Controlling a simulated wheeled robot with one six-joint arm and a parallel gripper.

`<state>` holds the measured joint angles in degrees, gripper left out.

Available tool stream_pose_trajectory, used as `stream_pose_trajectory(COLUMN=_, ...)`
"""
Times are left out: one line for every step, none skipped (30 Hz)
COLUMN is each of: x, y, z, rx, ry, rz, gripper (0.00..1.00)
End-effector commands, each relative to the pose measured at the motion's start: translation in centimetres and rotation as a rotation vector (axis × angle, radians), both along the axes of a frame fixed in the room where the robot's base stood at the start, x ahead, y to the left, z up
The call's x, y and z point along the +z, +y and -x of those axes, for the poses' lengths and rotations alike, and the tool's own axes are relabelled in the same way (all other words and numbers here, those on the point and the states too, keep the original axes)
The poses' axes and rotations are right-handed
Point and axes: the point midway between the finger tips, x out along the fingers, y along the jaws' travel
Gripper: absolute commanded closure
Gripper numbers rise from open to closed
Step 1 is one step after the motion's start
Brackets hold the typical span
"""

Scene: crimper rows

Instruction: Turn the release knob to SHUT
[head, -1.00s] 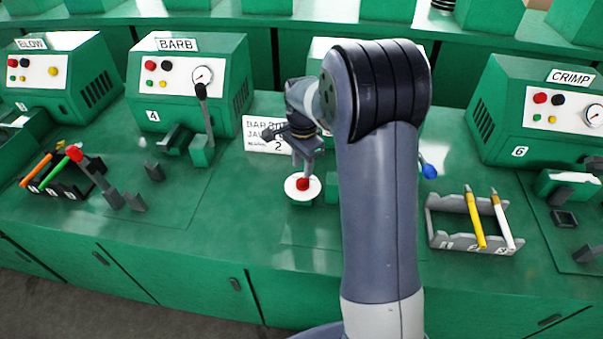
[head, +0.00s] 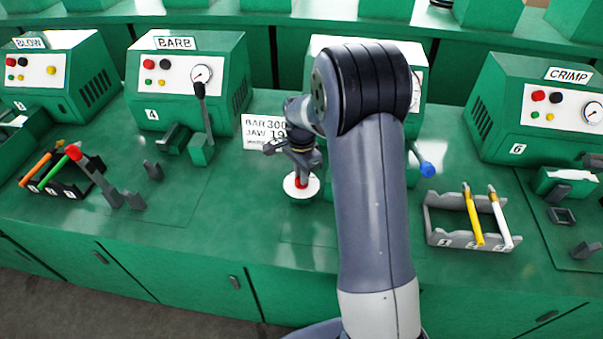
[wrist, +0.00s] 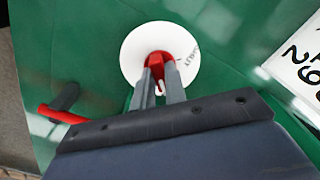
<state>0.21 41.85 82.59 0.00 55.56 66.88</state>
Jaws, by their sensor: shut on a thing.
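The release knob (wrist: 157,62) is red and sits on a round white dial plate (wrist: 137,50) on the green bench. Dark lettering shows on the plate's right side in the wrist view, partly hidden and too small to read surely. My gripper (wrist: 159,78) is over the dial, with its two fingers shut on the knob from either side. In the head view my gripper (head: 302,172) reaches down to the white plate (head: 301,189), and the knob is mostly hidden behind the fingers.
A white card (head: 262,130) stands behind the dial. My arm hides much of the machine behind it; a blue-ended lever (head: 427,169) shows to its right. A grey rack (head: 440,237) with yellow and white tools stands at right. A red-ended lever (head: 75,153) is at left.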

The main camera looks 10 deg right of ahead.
Motion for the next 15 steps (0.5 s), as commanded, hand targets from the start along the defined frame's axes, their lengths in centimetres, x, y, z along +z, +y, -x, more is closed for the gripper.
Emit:
stream_pose_trajectory(x=0.01, y=0.00, z=0.00, rx=0.000, ry=0.000, rz=0.000, gripper=0.96)
stream_pose_trajectory(x=0.02, y=0.00, z=0.00, rx=0.000, ry=0.000, rz=0.000, gripper=0.98)
stream_pose_trajectory(x=0.02, y=0.00, z=0.00, rx=0.000, ry=0.000, rz=0.000, gripper=1.00)
stream_pose_trajectory(x=0.02, y=0.00, z=0.00, rx=0.000, ry=0.000, rz=0.000, gripper=1.00)
stream_pose_trajectory(x=0.02, y=0.00, z=0.00, rx=0.000, ry=0.000, rz=0.000, gripper=1.00)
stream_pose_trajectory(x=0.02, y=0.00, z=0.00, rx=0.000, ry=0.000, rz=0.000, gripper=1.00)
stream_pose_trajectory(x=0.02, y=0.00, z=0.00, rx=0.000, ry=0.000, rz=0.000, gripper=1.00)
stream_pose_trajectory(x=0.02, y=0.00, z=0.00, rx=0.000, ry=0.000, rz=0.000, gripper=1.00)
stream_pose_trajectory(x=0.02, y=0.00, z=0.00, rx=0.002, ry=0.000, rz=0.000, gripper=1.00)
stream_pose_trajectory(x=0.02, y=0.00, z=0.00, rx=0.003, ry=0.000, rz=0.000, gripper=1.00)
stream_pose_trajectory(x=0.02, y=0.00, z=0.00, rx=0.006, ry=0.000, rz=0.000, gripper=1.00)
stream_pose_trajectory(x=0.01, y=0.00, z=0.00, rx=0.012, ry=0.000, rz=0.000, gripper=1.00)
stream_pose_trajectory(x=0.01, y=0.00, z=0.00, rx=0.018, ry=0.000, rz=0.000, gripper=1.00)
stream_pose_trajectory(x=0.01, y=0.00, z=0.00, rx=0.024, ry=0.000, rz=0.000, gripper=1.00)
stream_pose_trajectory(x=0.00, y=0.00, z=0.00, rx=0.035, ry=0.000, rz=0.000, gripper=1.00)
